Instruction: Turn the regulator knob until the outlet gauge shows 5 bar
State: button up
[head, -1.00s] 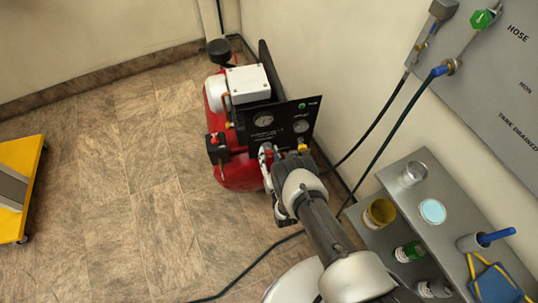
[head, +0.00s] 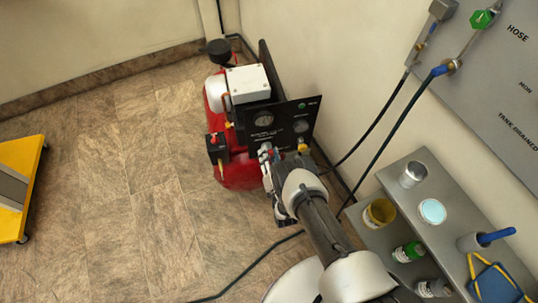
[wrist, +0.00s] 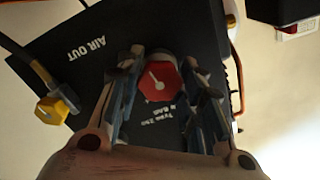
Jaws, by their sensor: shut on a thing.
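The black compressor panel (head: 281,141) carries two small round gauges, one at left (head: 263,119) and one at right (head: 300,126). Their needles are too small to read in the head view, and I cannot tell which is the outlet gauge. The red regulator knob (wrist: 158,82), with a white pointer mark on its face, shows in the wrist view. My gripper (wrist: 164,68) is shut on the knob, one finger on each side. In the head view my gripper (head: 269,158) is at the panel's lower part and hides the knob.
A yellow valve (wrist: 52,108) sits beside the "AIR OUT" label. The red compressor tank (head: 235,173) is behind the panel. A grey shelf (head: 452,216) with cans and bottles stands at right. A yellow cart (head: 20,160) is at left; the floor between is clear.

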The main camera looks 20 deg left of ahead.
jog(key=o, duration=1.1)
jog(key=shift+c, duration=0.2)
jog(key=v, duration=1.2)
